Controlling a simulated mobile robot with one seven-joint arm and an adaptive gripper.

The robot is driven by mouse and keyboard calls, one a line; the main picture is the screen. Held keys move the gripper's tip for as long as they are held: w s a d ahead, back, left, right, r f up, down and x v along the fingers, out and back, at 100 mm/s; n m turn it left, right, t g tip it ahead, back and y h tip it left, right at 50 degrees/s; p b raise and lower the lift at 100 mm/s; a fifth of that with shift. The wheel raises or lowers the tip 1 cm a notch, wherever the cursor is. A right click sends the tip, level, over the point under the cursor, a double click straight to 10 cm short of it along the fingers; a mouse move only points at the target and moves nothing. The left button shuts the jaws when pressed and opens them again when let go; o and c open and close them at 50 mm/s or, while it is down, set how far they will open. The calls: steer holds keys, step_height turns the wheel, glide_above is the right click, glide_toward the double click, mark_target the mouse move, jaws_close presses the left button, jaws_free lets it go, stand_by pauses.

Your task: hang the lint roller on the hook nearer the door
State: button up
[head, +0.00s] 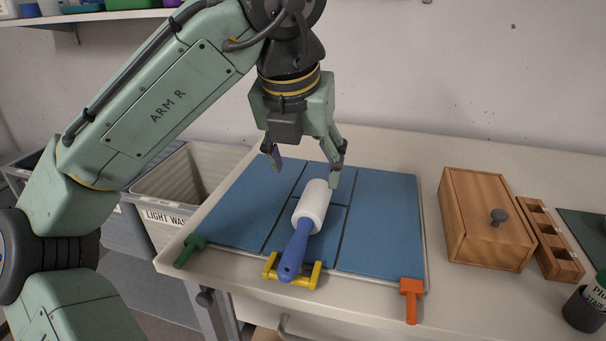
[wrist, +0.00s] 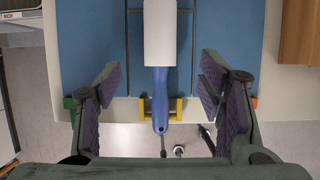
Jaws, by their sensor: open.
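The lint roller (head: 312,208) has a white roll and a blue handle. It lies on the blue board (head: 385,215), with its handle toward the front edge and over a yellow bracket (head: 292,272). In the wrist view the lint roller (wrist: 160,50) lies in the middle, between the lines of the two fingers. My gripper (head: 305,160) is open and empty, pointing down above the far end of the roll. It also shows in the wrist view (wrist: 162,88), with the fingers wide apart. I cannot make out the door or which hook is nearer to it.
A wooden box (head: 484,216) with a dark knob and a wooden slotted tray (head: 548,240) stand at the right. A bin labelled "LIGHT WAS..." (head: 170,190) stands left of the table. Green (head: 190,248) and orange (head: 411,295) clamps sit at the board's front corners.

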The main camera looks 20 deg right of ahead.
steer(key=shift+s+r, duration=0.1)
steer(key=shift+r, duration=0.15)
